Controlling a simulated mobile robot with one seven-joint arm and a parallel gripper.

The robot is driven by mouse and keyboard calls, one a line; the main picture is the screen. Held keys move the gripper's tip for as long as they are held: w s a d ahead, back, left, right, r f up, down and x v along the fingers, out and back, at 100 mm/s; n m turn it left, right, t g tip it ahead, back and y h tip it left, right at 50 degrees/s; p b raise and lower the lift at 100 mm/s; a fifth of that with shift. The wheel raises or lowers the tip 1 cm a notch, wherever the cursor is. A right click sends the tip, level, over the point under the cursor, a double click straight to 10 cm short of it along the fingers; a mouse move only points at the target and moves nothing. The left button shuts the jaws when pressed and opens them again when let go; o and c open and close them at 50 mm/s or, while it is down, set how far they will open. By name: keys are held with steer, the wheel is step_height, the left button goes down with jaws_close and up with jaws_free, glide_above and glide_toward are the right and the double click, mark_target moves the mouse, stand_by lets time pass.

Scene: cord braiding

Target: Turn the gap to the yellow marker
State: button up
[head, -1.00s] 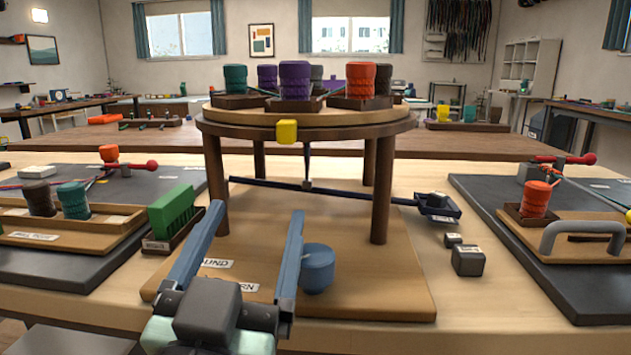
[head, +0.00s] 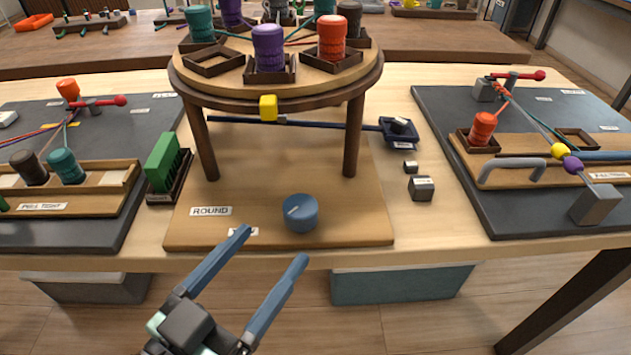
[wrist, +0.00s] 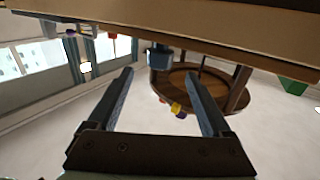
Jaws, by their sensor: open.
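A round braiding stand has a wooden disc (head: 300,77) carrying purple, orange, teal and dark bobbins in dark square holders. One empty holder (head: 216,61), the gap, sits at the disc's front left. The yellow marker (head: 268,107) is fixed at the front rim, to the right of the gap and below the front purple bobbin (head: 269,47). A blue knob (head: 300,212) with a pale line on top stands on the base board. My gripper (head: 272,245) is open and empty in front of the knob, apart from it. The wrist view shows the knob (wrist: 159,57) beyond the fingertips.
The base board (head: 340,232) bears a "ROUND" label. A green comb-like block (head: 163,163) stands to its left, small grey weights (head: 421,188) to its right. A dark mat with a grey handle (head: 512,166) lies farther right. Free space lies before the bench edge.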

mark_target(309, 199)
steer(key=x, duration=1.1)
steer(key=shift+b, duration=0.3)
jaws_close()
